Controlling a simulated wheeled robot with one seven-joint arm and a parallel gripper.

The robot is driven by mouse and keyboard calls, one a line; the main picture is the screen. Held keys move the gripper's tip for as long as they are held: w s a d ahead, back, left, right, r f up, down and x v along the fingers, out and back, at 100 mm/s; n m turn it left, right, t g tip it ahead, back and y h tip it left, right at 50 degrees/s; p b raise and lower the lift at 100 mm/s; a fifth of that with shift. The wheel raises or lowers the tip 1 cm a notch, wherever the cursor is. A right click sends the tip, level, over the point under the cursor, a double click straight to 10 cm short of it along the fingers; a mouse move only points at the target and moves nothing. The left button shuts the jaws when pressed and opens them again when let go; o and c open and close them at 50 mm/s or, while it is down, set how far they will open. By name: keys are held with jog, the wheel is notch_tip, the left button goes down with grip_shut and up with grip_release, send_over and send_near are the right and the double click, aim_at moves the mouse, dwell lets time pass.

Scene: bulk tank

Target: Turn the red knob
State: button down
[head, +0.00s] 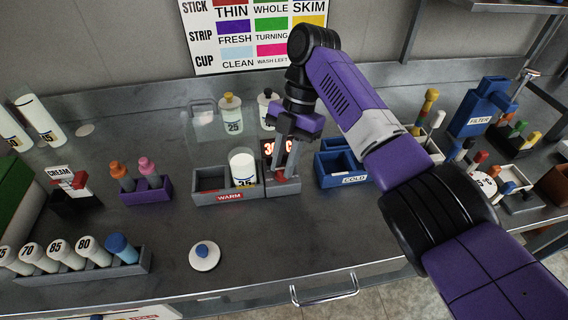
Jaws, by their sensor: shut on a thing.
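The red knob (281,178) sits on the grey control block at the right end of the warm bath. Only a small part of it shows between my fingers. My gripper (284,170) points down from above and is shut on the knob. A red lit display (270,147) stands just behind, partly hidden by my gripper. The grey warm bath (218,198) has a red "WARM" label and a white bottle (243,167) standing in its right compartment.
A blue "COLD" box (341,181) stands close to the right. Two small bottles (231,114) stand behind. The counter's front middle is clear.

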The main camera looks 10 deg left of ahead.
dwell(0.4)
jog(key=c, duration=1.3)
grip_release()
jog(key=p+v, duration=0.1)
jog(key=v, duration=0.6)
jog(key=shift+w+r, duration=0.1)
jog(key=shift+r, duration=0.25)
